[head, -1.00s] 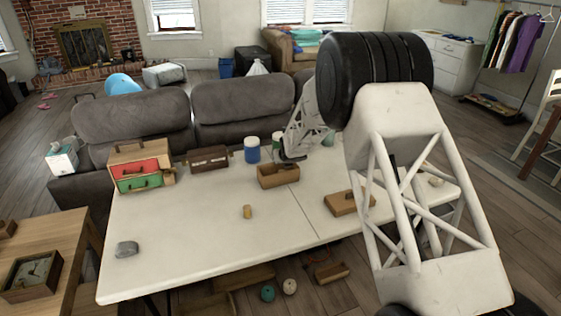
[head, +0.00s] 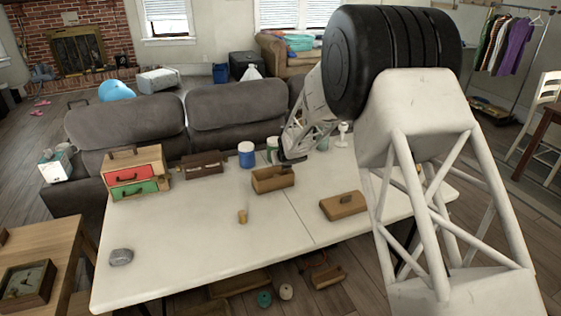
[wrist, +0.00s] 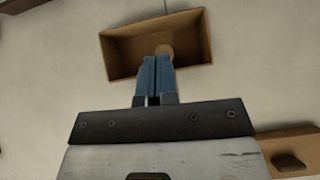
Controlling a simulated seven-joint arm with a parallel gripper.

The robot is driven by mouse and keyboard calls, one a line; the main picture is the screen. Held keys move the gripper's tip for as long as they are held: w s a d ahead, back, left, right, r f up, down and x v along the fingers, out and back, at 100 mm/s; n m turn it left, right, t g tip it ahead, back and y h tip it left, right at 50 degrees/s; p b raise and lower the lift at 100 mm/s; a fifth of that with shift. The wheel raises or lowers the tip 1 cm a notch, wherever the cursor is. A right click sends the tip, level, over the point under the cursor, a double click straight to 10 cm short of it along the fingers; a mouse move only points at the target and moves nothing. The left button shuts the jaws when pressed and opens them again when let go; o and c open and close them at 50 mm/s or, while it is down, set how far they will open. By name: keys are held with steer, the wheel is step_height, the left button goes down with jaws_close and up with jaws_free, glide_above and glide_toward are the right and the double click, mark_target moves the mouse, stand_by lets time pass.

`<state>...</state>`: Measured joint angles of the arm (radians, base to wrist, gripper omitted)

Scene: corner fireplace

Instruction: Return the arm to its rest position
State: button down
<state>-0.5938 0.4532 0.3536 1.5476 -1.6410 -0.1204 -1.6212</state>
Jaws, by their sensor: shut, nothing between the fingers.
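My gripper (wrist: 157,62) shows in the wrist view with its two blue fingers pressed together and nothing between them. It points at an open wooden box (wrist: 118,57), with the fingertips in front of the box's interior in the picture. A small round pale tan thing (wrist: 164,50) shows in the box just beyond the fingertips. In the head view my gripper's dark end (head: 290,160) is at the rear edge of the same open box (head: 270,186) on the white table (head: 190,250). The fingertips are hard to make out there, and the height above the box is unclear.
A wooden box with a handle (head: 343,206) stands right of the open box. A blue jar (head: 246,155), a dark brown box (head: 203,164) and a small drawer chest (head: 136,175) stand along the back. A small tan cylinder (head: 242,216) and grey object (head: 121,257) leave the front-left mostly clear.

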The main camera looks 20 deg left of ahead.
steer(key=d+r+m+t+h, duration=0.2)
steer(key=d+r+m, duration=0.4)
steer(key=d+r, duration=0.3)
steer(key=d+r+m+t+h, duration=0.1)
steer(key=d+r+m, duration=0.5)
steer(key=d, duration=0.6)
steer(key=s+d+r+m+h, duration=0.2)
steer(key=s+d+r+m, duration=0.35)
steer(key=d, duration=0.45)
steer(key=s+d+r+m+h, duration=0.2)
steer(key=s+d+r+m, duration=0.4)
steer(key=d, duration=0.5)
steer(key=s+d+r+m+g+h, duration=0.1)
steer(key=s+d+m+g, duration=0.1)
steer(key=s+d+m, duration=0.6)
steer(key=s+d+r+m+g+h, duration=0.1)
steer(key=s+d+m, duration=0.2)
steer(key=s+d, duration=0.55)
steer(key=s+f+m+g+y, duration=0.1)
steer(key=s+m, duration=0.4)
steer(key=s, duration=0.8)
steer(key=s+d+f+m+g+y, duration=0.1)
steer(key=s+m, duration=0.4)
steer(key=s, duration=0.8)
step_height(320, 180, down, 2)
steer(key=shift+s+f+g+y, duration=0.15)
steer(key=shift+g+y, duration=0.25)
steer(key=shift+g, duration=0.5)
